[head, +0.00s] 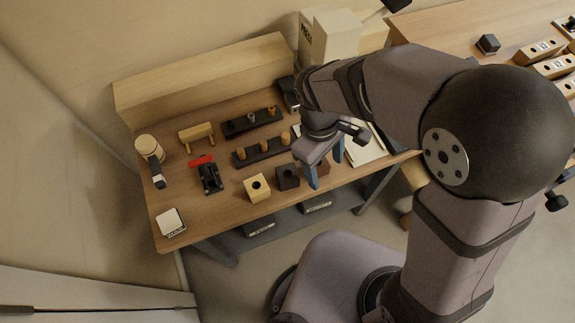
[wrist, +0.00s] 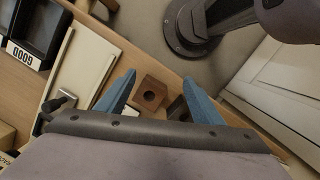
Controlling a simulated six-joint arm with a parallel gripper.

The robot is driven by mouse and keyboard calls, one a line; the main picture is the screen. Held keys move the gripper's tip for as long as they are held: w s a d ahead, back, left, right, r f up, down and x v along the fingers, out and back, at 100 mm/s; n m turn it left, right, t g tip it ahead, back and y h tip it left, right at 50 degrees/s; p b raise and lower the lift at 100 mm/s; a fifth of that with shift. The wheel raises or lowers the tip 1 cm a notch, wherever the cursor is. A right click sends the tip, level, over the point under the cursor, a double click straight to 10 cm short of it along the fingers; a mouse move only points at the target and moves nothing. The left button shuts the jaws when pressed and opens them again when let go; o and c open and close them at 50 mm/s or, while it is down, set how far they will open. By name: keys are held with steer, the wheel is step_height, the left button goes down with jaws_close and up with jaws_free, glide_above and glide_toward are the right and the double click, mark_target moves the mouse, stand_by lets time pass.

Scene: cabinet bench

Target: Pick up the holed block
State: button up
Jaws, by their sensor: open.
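Three blocks with a round hole in the top stand in a row near the bench's front edge. In the head view one is pale wood (head: 257,187) and one is black (head: 287,177). The third is brown and mostly hidden behind my gripper (head: 325,165); it shows clearly in the wrist view as the brown holed block (wrist: 150,94). The black block is partly hidden there by a finger. My gripper (wrist: 159,80) is open, its blue fingers pointing down on either side of the brown block in that view. Nothing is held; I cannot tell the height gap.
Two dark peg strips (head: 262,151) lie behind the blocks. A red and black device (head: 209,175) stands left of them. A pale flat board (wrist: 82,68) lies beside the brown block. Bare wood runs along the front left (head: 205,215).

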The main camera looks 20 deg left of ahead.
mark_target(289, 176)
steer(key=s+a+n+t, duration=0.1)
steer(key=a+n, duration=0.2)
steer(key=s+a+r+n+p, duration=0.1)
steer(key=s+a+n, duration=0.1)
steer(key=a+n, duration=0.1)
steer(key=s+a+r+n+t+h, duration=0.1)
steer(key=a+n, duration=0.2)
steer(key=n, duration=0.1)
steer(key=shift+s+t+p, duration=0.25)
steer(key=shift+t+p, duration=0.05)
steer(key=shift+n, duration=0.9)
steer(key=shift+a+p+x, duration=0.2)
steer(key=shift+p+x, duration=0.25)
steer(key=shift+x, duration=1.25)
steer(key=shift+a+p+x, duration=0.25)
steer(key=shift+p+x, duration=0.2)
steer(key=shift+x, duration=1.3)
steer(key=shift+f, duration=0.1)
steer(key=c, duration=1.1)
